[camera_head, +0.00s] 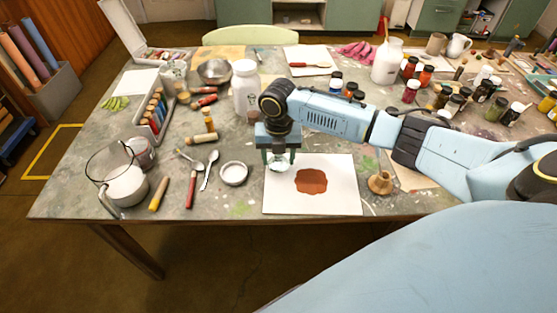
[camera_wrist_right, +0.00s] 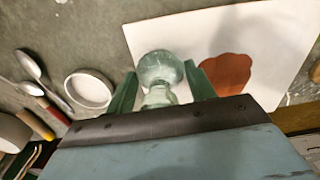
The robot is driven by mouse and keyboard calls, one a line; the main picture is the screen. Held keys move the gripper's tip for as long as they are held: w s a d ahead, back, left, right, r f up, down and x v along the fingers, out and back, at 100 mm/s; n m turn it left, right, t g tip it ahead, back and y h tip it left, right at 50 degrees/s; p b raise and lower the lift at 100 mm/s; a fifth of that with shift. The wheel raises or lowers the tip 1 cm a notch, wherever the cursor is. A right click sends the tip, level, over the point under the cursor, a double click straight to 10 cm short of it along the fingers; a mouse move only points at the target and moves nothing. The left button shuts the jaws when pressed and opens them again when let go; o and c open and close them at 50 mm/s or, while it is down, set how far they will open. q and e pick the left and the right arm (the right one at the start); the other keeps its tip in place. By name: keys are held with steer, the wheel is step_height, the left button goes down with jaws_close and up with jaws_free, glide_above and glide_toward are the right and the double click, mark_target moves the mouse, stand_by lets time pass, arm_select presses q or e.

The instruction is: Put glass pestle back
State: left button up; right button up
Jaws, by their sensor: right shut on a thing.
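The glass pestle (camera_wrist_right: 160,72) is a clear, pale green piece with a rounded end, held between the fingers of my right gripper (camera_wrist_right: 162,88). In the head view my right gripper (camera_head: 279,158) points down over the left part of a white sheet (camera_head: 340,204), and the pestle's glass end (camera_head: 279,166) shows below it. I cannot tell its exact height above the sheet. A brown-red pigment patch (camera_head: 311,181) lies on the sheet just right of the pestle. A small white round dish (camera_head: 233,174) stands left of the sheet. My left gripper is not in view.
Spoons (camera_head: 209,170) and red- and yellow-handled tools (camera_head: 159,194) lie left of the dish. A wooden stand-like piece (camera_head: 381,182) is right of the sheet. Several paint jars (camera_head: 411,91) crowd the right side.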

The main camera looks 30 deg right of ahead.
steer(key=shift+f, duration=0.55)
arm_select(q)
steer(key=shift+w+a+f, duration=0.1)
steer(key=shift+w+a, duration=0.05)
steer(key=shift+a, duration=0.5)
arm_select(e)
steer(key=shift+f, duration=0.1)
steer(key=o, duration=0.9)
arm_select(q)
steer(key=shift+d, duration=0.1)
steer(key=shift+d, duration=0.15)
